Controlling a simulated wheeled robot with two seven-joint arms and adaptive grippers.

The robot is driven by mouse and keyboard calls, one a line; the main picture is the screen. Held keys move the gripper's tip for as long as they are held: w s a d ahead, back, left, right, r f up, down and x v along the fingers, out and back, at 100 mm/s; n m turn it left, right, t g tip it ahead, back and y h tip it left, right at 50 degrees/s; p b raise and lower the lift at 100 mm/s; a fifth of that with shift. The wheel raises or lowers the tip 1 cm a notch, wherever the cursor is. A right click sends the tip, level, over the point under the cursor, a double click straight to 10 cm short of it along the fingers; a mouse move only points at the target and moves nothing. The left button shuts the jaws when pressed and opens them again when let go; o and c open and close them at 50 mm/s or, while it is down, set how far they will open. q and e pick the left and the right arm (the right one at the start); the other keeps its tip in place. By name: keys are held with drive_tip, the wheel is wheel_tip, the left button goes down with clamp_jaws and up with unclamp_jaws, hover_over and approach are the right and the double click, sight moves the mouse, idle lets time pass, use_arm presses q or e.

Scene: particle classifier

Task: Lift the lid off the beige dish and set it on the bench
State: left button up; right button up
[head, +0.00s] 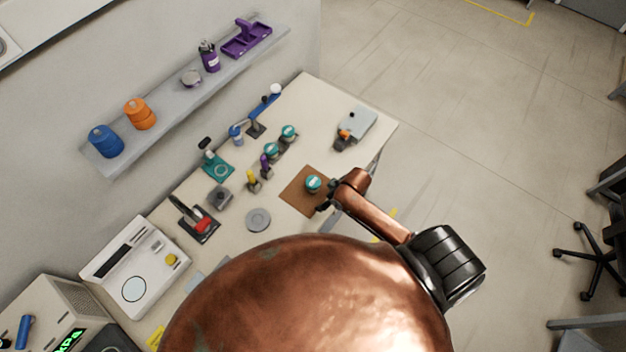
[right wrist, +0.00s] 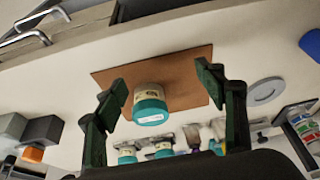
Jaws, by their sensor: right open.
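A small round container with a beige side and a teal top bearing a white label (head: 313,183) stands on a brown mat (head: 299,203). It is the nearest match to the beige dish. It also shows in the right wrist view (right wrist: 151,105), between the fingers of my right gripper (right wrist: 162,92). Those fingers are open, with a gap visible on each side of the container. In the head view my right gripper (head: 325,197) is at the mat's right side, beside the container, its fingertips small and dark. My left gripper is not in view.
A flat grey disc (head: 258,219) lies left of the mat. Similar teal-topped containers (head: 289,132) and small bottles (head: 252,180) stand behind. A grey device (head: 356,127) sits near the bench's far corner. Bare bench (head: 317,95) shows there. My copper-coloured body hides the near bench.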

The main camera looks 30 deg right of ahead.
drive_tip(key=n+p, duration=0.2)
approach(314, 182)
drive_tip(key=shift+p+x, duration=0.75)
drive_tip(key=shift+x, duration=3.55)
drive_tip(key=c, duration=1.1)
